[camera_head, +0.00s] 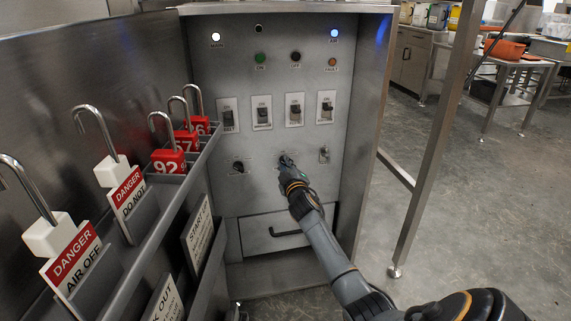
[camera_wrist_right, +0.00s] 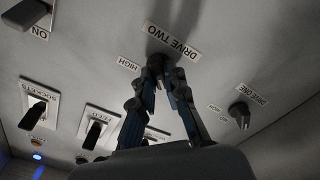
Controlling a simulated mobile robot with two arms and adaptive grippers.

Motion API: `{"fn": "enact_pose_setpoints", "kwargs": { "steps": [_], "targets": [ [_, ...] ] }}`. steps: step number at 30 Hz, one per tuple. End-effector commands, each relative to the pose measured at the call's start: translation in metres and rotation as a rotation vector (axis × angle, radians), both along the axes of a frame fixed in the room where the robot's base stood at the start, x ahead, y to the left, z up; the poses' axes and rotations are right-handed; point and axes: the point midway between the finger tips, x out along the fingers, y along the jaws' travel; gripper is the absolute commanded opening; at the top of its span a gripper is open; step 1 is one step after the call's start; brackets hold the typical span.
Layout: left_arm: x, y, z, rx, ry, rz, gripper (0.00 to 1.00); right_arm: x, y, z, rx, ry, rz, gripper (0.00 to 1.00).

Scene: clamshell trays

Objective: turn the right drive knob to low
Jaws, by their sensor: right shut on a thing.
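The right drive knob, dark and labelled DRIVE TWO, is on the cabinet's front panel. My right gripper (camera_head: 286,163) reaches up to it in the head view and covers most of it. In the wrist view, which shows the panel upside down, the fingers of my right gripper (camera_wrist_right: 163,65) are closed on the drive two knob (camera_wrist_right: 157,47). A HIGH label (camera_wrist_right: 128,64) shows beside it. The low marking is hidden, and the knob's exact pointing cannot be told. My left gripper is not in view.
Several switches (camera_head: 264,113) and lamps are above; a drawer handle (camera_head: 288,232) is below. The open door with lockout tags (camera_head: 127,193) and red padlocks (camera_head: 168,161) bounds the left side.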

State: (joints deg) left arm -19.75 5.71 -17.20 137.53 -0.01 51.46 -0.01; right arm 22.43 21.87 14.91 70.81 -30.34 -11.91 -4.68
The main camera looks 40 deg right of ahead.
Motion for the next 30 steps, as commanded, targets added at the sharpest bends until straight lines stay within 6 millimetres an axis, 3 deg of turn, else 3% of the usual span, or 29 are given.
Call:
{"fn": "enact_pose_setpoints", "kwargs": {
  "steps": [19, 20, 22, 30],
  "targets": [
    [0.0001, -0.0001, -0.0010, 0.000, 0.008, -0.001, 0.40, 0.0001, 0.0008, -0.0012, -0.044, 0.026, 0.001, 0.00],
    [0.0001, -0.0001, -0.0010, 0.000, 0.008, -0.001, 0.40, 0.0001, 0.0008, -0.0014, -0.044, 0.026, 0.001, 0.19],
    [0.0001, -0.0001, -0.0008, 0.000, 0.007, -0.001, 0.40, 0.0000, 0.0007, -0.0012, -0.043, 0.025, 0.001, 0.33],
    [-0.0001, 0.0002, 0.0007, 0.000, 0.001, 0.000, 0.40, 0.0000, 0.0003, -0.0006, -0.043, 0.024, 0.001, 0.36]
  ]
}}
